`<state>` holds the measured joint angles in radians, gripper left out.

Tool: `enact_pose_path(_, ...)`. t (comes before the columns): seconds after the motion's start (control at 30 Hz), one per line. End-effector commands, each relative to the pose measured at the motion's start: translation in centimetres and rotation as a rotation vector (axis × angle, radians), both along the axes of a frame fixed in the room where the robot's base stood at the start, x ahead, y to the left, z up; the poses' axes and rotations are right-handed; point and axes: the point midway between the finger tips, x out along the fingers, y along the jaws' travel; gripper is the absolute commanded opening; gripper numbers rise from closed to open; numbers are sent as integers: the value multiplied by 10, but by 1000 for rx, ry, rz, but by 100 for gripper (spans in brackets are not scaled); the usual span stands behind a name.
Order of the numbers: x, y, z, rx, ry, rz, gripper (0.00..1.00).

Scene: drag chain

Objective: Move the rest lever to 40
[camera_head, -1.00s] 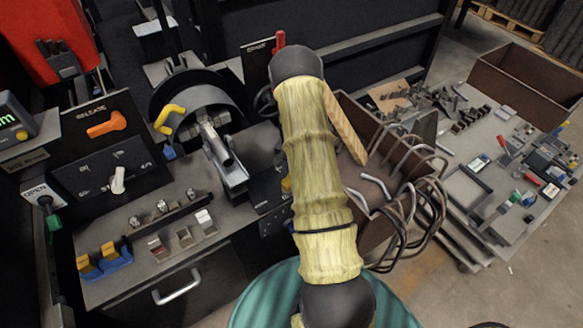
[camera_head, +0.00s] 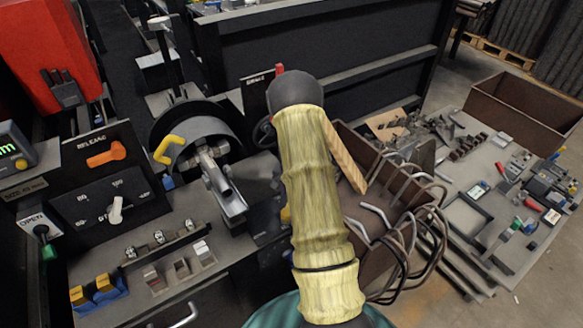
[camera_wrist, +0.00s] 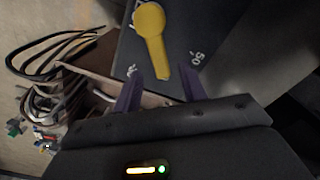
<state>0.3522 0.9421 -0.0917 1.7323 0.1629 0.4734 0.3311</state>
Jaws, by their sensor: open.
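A yellow lever (camera_wrist: 152,38) with a round hub is mounted on a dark panel (camera_wrist: 205,30) in the wrist view. Its handle points down the picture, toward my gripper. A white mark that looks like 50, turned over, is printed right of it; another mark near the left finger is unreadable. My gripper (camera_wrist: 159,78) is open, with one purple finger on each side of the handle's end. I cannot tell whether either finger touches it. In the head view a small yellow piece (camera_head: 285,215) shows beside my arm, which hides my gripper and most of that panel.
A brown bin (camera_head: 365,215) with several bent hooks and cables stands right of my arm. Left are a panel with an orange handle (camera_head: 106,154) and white knob (camera_head: 116,210), and a yellow hooked handle (camera_head: 167,149). A table of tools (camera_head: 490,190) is at right.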

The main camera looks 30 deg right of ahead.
Motion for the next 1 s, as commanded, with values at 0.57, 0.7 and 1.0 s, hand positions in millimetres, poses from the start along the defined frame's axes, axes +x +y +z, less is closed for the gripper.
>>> enact_pose_path(0.57, 1, 0, 116, -2, -4, -1, 42)
enact_pose_path(0.7, 1, 0, 134, -2, -3, -1, 42)
enact_pose_path(1.0, 0, 0, 140, 0, 0, 0, 42)
